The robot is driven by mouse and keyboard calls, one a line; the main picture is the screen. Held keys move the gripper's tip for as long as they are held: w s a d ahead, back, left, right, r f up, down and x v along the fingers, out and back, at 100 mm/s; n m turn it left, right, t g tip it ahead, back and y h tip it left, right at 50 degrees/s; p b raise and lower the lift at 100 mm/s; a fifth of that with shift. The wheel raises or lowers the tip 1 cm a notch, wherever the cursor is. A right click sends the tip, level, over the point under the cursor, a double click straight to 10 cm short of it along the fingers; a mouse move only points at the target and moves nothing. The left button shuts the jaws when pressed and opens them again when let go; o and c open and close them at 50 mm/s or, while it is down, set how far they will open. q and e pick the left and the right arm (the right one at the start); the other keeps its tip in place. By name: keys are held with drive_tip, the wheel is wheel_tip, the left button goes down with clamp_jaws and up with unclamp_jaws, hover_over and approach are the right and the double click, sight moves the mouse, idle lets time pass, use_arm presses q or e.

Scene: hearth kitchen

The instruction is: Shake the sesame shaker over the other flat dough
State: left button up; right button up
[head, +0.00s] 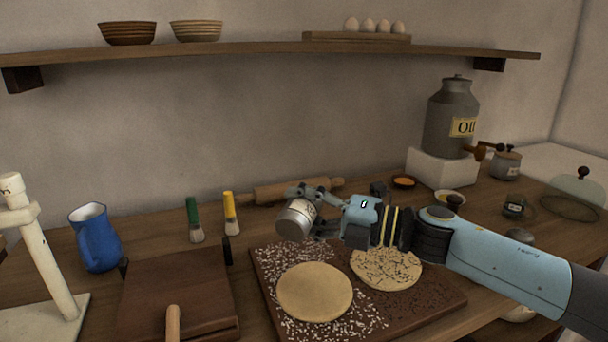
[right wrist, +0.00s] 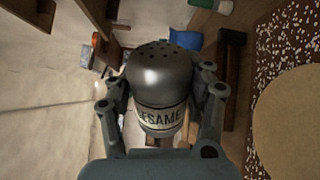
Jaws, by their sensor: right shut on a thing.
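My right gripper (head: 318,209) is shut on the sesame shaker (head: 296,219), a grey metal shaker with a perforated cap. In the head view it is tilted with the cap end toward the lower left, above the back of the plain flat dough (head: 315,292). The right wrist view shows the shaker (right wrist: 161,85) between both fingers, with its SESAME label and holes visible. The plain dough lies on the dark board (head: 440,293) with white seeds around it. The other flat dough (head: 386,268), to the right, carries dark specks. My left gripper is not in view.
A blue jug (head: 95,238), a green brush (head: 194,219) and a yellow brush (head: 231,213) stand at left. A wooden press (head: 180,290) is left of the board. A rolling pin (head: 290,190) lies behind, and an oil can (head: 451,120) stands at back right.

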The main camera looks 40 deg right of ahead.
drive_tip(key=m+p, duration=0.1)
drive_tip(key=m, duration=0.1)
drive_tip(key=m+p, duration=0.2)
drive_tip(key=a+m+p, duration=0.1)
drive_tip(key=m+p, duration=0.1)
drive_tip(key=shift+s+f+m, duration=0.15)
drive_tip(key=shift+s+m, duration=0.15)
drive_tip(key=shift+m, duration=0.1)
drive_tip(key=shift+s+f+m+p, duration=0.15)
drive_tip(key=shift+f+m+p, duration=0.05)
drive_tip(key=shift+m+p, duration=0.65)
drive_tip(key=shift+a+f+m, duration=0.1)
drive_tip(key=shift+f+m, duration=0.1)
drive_tip(key=shift+m, duration=0.25)
